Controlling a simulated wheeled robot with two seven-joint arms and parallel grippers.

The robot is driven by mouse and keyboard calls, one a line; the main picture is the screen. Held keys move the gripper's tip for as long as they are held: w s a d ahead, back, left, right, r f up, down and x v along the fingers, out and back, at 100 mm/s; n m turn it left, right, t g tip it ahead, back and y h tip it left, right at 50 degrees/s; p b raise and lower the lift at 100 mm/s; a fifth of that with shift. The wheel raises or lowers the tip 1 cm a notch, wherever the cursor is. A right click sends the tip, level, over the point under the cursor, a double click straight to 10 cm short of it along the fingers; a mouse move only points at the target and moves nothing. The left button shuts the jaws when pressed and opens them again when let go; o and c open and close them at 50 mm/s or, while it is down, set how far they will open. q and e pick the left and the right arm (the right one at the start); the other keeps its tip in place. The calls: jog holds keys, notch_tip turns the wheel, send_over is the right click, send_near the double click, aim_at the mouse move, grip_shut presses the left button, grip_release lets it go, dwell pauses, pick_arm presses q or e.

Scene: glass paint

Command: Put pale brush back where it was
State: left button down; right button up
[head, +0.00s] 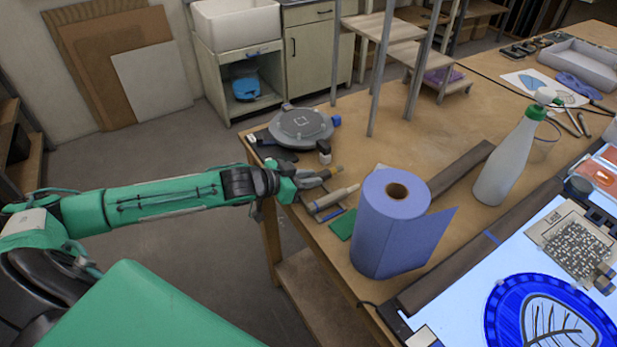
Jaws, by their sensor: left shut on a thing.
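My left gripper (318,178) reaches in from the left over the near left edge of the wooden table (450,125). Its jaws are shut on a slim thing, which I take to be the pale brush; a short brownish end (337,171) shows just past the fingertips. The rest of it is hidden or too small to make out. A pale, tapered wooden tool (336,199) lies just below the fingers in the picture, beside a green pad (343,224). My right gripper is not in view.
A blue paper roll (388,240) stands close to the right of the gripper. A round grey turntable (300,125) sits behind it. A white bottle with a green cap (507,160) and a lit panel with blue painted glass (545,318) are farther right.

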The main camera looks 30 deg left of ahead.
pick_arm(q)
jog(key=shift+f, duration=0.25)
jog(key=c, duration=1.2)
grip_release()
jog(key=shift+s+a, duration=0.3)
jog(key=shift+s, duration=0.05)
jog(key=v, duration=1.2)
jog(key=shift+s+r, duration=0.3)
jog(key=shift+a, duration=0.15)
